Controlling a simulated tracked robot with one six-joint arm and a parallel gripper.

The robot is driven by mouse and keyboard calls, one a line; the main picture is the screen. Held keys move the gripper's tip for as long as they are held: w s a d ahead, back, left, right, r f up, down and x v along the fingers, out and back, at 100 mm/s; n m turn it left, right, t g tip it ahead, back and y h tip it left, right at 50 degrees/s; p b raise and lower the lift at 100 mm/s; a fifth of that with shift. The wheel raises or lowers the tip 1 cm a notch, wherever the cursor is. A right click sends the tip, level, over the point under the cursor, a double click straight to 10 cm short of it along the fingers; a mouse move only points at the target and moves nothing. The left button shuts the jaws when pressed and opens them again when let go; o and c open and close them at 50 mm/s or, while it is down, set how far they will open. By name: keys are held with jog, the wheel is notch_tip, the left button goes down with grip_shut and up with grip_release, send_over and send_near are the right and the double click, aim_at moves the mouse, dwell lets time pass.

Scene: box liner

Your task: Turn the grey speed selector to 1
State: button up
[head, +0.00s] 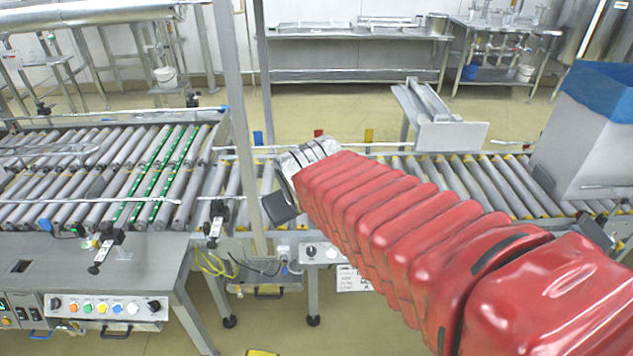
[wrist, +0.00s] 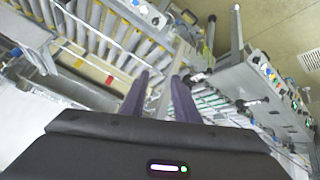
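My red-sleeved arm reaches from the lower right toward the roller conveyor in the head view. The dark end of my gripper (head: 280,206) is over the conveyor's near side, its fingers not clear there. In the wrist view two dark fingers of my gripper (wrist: 160,76) stand apart with nothing between them. A small grey control box (head: 318,252) with a dark rotary knob (head: 311,251) is below the conveyor edge, under and right of my gripper and apart from it. I cannot tell whether this knob is the grey speed selector; its setting is too small to read.
A button panel (head: 105,306) with coloured buttons and dark knobs is at the lower left; buttons also show in the wrist view (wrist: 270,75). A metal post (head: 238,130) stands just left of my gripper. A grey bin with blue liner (head: 602,92) stands on the right.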

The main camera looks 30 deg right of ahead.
jog(key=s+a+g+y, duration=0.1)
jog(key=s+a+y, duration=0.1)
jog(key=s+a, duration=0.8)
jog(key=shift+s+y, duration=0.3)
jog(key=shift+s, duration=0.15)
